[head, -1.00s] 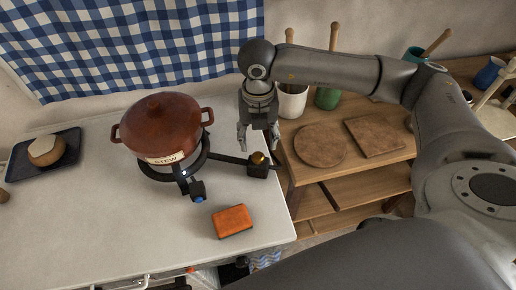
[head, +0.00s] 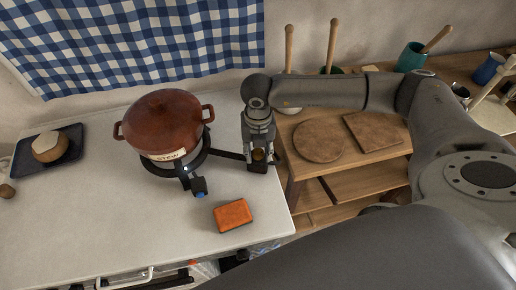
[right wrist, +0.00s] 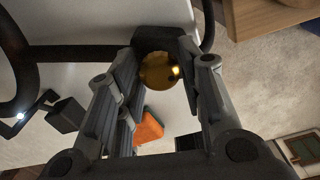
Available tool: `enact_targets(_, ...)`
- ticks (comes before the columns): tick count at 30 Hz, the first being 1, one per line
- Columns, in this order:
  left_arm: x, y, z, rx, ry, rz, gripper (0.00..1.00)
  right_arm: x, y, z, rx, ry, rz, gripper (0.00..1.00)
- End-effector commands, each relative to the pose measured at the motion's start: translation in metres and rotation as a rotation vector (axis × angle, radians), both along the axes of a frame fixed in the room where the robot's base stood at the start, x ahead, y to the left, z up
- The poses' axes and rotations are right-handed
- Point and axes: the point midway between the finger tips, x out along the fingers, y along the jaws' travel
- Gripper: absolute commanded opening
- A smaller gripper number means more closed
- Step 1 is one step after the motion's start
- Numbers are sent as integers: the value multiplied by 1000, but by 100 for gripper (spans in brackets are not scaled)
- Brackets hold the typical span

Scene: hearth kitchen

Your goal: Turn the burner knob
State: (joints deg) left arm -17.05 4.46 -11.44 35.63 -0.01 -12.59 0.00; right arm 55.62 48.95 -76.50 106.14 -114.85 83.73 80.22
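The round brass burner knob (right wrist: 157,71) sits on a black block at the end of the burner's arm; in the head view the knob (head: 258,155) is partly hidden by my gripper. My right gripper (head: 260,158) points down over it. In the right wrist view the fingers of my right gripper (right wrist: 157,82) are spread, one on each side of the knob. Whether either finger touches it is unclear. The burner (head: 206,161) carries a lidded red-brown pot (head: 165,124) labelled STEW. My left gripper is out of view.
An orange sponge-like block (head: 232,215) lies on the white counter (head: 110,230) in front of the burner. A dark tray (head: 75,137) with a round item is at the left. A wooden shelf table (head: 300,178) with boards stands right of the counter.

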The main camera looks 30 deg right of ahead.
Motion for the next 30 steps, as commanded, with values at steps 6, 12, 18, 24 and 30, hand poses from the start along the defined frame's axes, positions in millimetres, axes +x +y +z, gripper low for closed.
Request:
enact_targets(6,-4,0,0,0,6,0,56,0,0,0,0,0,0,7)
enact_targets(12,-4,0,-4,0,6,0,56,0,0,-1,1,0,18,7)
enact_targets(18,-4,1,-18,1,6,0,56,0,0,-3,1,-2,101,7)
enact_targets(24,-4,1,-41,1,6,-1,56,1,0,-5,1,-3,253,7)
enact_targets(30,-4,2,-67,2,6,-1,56,1,0,-6,1,-5,442,7)
